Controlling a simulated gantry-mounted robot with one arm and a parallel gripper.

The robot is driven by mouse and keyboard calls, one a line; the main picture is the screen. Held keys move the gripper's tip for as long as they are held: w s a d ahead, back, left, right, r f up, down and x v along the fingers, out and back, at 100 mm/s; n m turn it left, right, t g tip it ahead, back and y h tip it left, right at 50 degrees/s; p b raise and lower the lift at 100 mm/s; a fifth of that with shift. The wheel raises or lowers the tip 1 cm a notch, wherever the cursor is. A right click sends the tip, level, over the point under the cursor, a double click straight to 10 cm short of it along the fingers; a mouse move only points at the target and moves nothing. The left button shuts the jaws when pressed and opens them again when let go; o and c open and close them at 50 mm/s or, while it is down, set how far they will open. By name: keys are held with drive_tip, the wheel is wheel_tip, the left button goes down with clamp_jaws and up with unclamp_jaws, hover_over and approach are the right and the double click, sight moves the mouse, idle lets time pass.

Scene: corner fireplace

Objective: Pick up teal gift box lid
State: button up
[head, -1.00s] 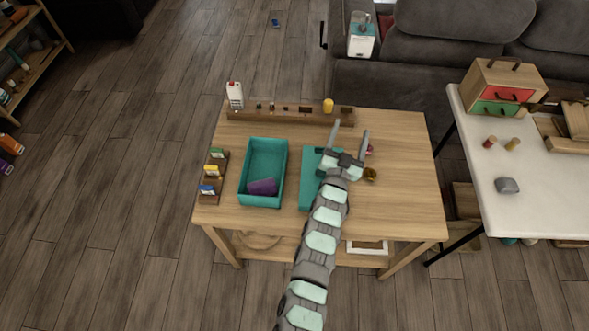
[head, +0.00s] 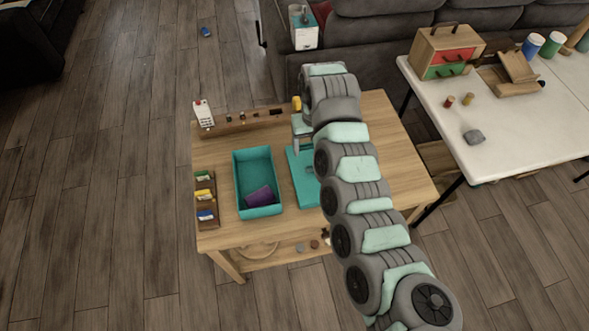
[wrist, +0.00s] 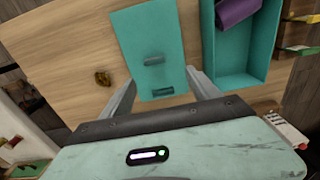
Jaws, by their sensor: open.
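The teal gift box lid (head: 302,178) lies flat on the wooden table, right of the open teal box (head: 262,212). My arm covers part of its right side in the head view. In the wrist view the lid (wrist: 140,30) shows a small raised teal handle (wrist: 154,60) near its middle and a darker teal piece (wrist: 163,92) near its edge. My gripper (wrist: 160,92) is open and empty, its two fingers apart on either side of the lid's near end. In the head view my gripper (head: 299,134) is at the lid's far end. Its height above the lid is unclear.
A purple item (head: 259,197) lies in the box. A card rack (head: 206,210) stands at left. A brownish-gold object (wrist: 102,78) sits beside the lid.

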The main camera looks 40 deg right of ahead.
hover_over(313, 171)
drive_tip(key=f, duration=0.3)
drive_tip(key=f+b, duration=0.1)
drive_tip(key=f, duration=0.1)
drive_tip(key=shift+a+f, duration=0.25)
drive_tip(key=shift+a, duration=0.05)
drive_tip(key=f, duration=0.1)
drive_tip(key=f+b, duration=0.1)
drive_tip(key=f, duration=0.3)
drive_tip(key=shift+d+f+b, duration=0.1)
drive_tip(key=shift+d+b, duration=0.2)
drive_tip(key=shift+d, duration=0.05)
drive_tip(key=c, duration=1.4)
drive_tip(key=shift+r, duration=0.2)
drive_tip(key=shift+c, duration=0.2)
